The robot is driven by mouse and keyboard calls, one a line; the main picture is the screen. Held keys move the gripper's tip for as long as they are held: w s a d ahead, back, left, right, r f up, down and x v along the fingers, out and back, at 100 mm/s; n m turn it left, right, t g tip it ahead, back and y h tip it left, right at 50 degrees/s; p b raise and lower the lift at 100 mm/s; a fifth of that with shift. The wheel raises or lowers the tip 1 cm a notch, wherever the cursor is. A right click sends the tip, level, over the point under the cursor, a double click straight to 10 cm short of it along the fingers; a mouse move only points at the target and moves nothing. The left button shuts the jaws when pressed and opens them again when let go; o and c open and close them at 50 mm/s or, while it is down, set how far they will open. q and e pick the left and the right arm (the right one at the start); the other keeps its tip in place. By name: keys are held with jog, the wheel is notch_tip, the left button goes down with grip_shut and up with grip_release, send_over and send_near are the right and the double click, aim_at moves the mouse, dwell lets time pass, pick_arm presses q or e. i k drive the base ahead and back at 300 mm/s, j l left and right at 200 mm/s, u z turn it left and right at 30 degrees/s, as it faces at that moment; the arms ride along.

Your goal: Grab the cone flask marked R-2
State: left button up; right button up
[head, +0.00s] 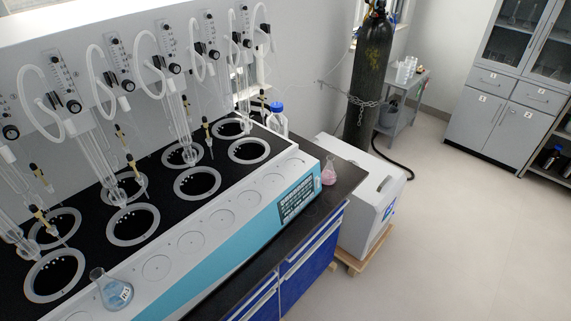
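A cone flask with pale blue liquid (110,292) stands upright on the white front ledge of the distiller, at the lower left of the head view. It has a small white label whose marking is too small to read surely. A second cone flask with pink liquid (328,174) stands on the dark bench top past the right end of the distiller. I cannot make out a label on it. Neither of my grippers shows in the head view.
The multi distiller (222,246) has several ringed wells, glass tubes and hoses. A blue-capped bottle (277,121) stands behind it. A white box (366,205) on a wooden pallet and a chained dark gas cylinder (372,75) stand right of the bench. The floor at right is clear.

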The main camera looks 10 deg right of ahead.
aim_at(328, 177)
jog(key=z, duration=0.55)
jog(key=i+l, duration=0.5)
jog(key=i+l+u, duration=0.35)
jog(key=l, duration=0.25)
jog(key=i+l+u, duration=0.15)
jog(key=l+u, duration=0.15)
jog(key=u, duration=1.1)
